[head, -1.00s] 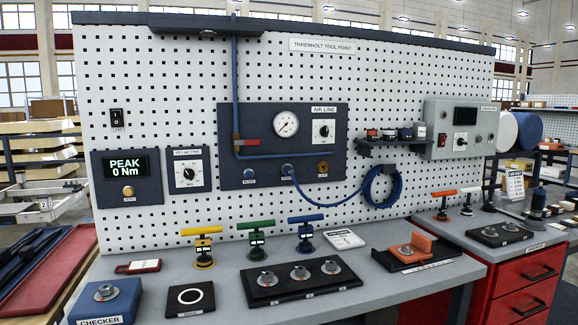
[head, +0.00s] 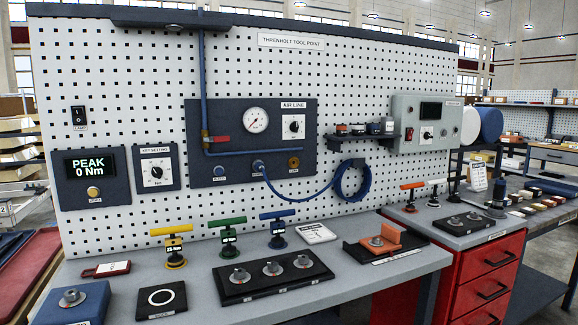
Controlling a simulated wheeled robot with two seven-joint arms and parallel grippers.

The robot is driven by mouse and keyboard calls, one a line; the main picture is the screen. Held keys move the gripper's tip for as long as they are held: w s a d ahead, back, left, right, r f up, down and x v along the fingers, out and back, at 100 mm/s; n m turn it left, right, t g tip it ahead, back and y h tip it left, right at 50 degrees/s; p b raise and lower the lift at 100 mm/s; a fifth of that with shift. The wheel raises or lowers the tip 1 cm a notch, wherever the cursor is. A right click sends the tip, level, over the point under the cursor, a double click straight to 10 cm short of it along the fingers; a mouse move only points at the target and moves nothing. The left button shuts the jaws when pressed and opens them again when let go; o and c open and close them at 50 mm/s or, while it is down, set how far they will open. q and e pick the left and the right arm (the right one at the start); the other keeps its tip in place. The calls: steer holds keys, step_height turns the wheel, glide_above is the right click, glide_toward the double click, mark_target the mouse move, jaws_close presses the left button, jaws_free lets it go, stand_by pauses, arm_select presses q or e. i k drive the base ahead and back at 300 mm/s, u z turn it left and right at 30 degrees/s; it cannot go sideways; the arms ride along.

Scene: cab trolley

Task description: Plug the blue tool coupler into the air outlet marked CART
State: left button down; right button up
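The dark air line panel (head: 233,181) is on the white pegboard. A blue hose (head: 305,199) runs from the middle fitting to a coil (head: 339,187) hanging on the board. The tool coupler is not clearly distinguishable; the middle fitting is at the hose's end. Neither gripper is in view.
The grey bench (head: 207,309) holds yellow, green and blue T-handled tools, a black block with three round pieces (head: 300,285), and an orange piece in a dark tray (head: 362,253). A red lever (head: 220,139) sits left of the gauge (head: 256,119). Red drawers (head: 485,285) stand right.

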mark_target(258, 166)
steer(key=k, duration=1.3)
steer(key=z, duration=0.85)
steer(key=i, duration=1)
steer(key=z, duration=0.6)
steer(key=i, duration=1.25)
steer(key=u, duration=1.25)
steer(key=i, duration=0.55)
steer(key=u, duration=0.45)
